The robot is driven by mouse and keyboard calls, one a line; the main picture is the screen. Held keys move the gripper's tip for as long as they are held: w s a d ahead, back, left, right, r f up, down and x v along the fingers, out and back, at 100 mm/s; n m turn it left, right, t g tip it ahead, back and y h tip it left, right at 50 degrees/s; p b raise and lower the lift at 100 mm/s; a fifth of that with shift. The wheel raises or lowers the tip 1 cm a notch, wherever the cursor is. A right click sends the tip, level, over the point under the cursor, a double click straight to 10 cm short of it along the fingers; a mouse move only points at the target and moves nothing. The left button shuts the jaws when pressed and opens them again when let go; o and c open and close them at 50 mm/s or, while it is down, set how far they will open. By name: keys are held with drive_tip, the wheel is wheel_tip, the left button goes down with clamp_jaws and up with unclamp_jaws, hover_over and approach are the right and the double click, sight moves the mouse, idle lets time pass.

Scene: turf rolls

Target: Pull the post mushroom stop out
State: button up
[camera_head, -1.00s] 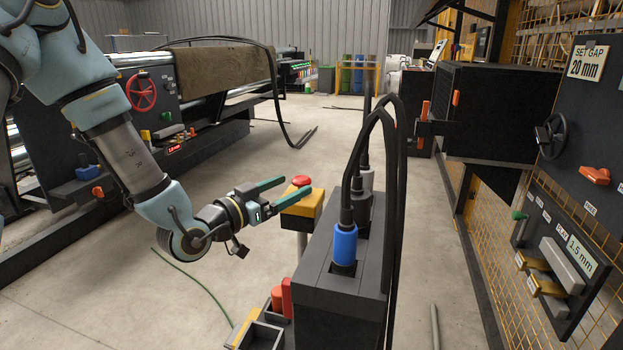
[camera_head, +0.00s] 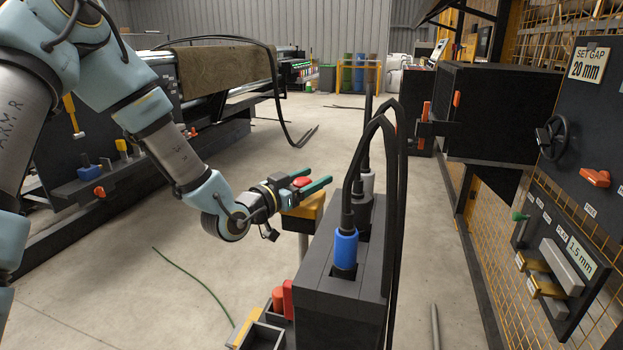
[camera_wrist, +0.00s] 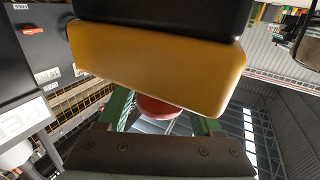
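The red mushroom stop (camera_head: 302,182) sits on top of a yellow box (camera_head: 307,211) on a grey post (camera_head: 302,245). My gripper (camera_head: 319,175) is open, with its two green fingers reaching either side of the red head. In the wrist view, the red mushroom (camera_wrist: 157,109) shows between the green fingers, with a gap to each finger. The yellow box (camera_wrist: 160,66) fills the top middle of that view and hides part of the mushroom. I cannot tell exactly how far the fingers reach past the head.
A dark grey socket cabinet (camera_head: 343,285) with a blue plug (camera_head: 345,248) and tall black cables stands just right of the post. A small bin (camera_head: 262,337) and red parts (camera_head: 283,299) lie at its foot. Open floor lies left of the post.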

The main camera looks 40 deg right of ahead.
clamp_jaws()
idle(0.3)
idle(0.3)
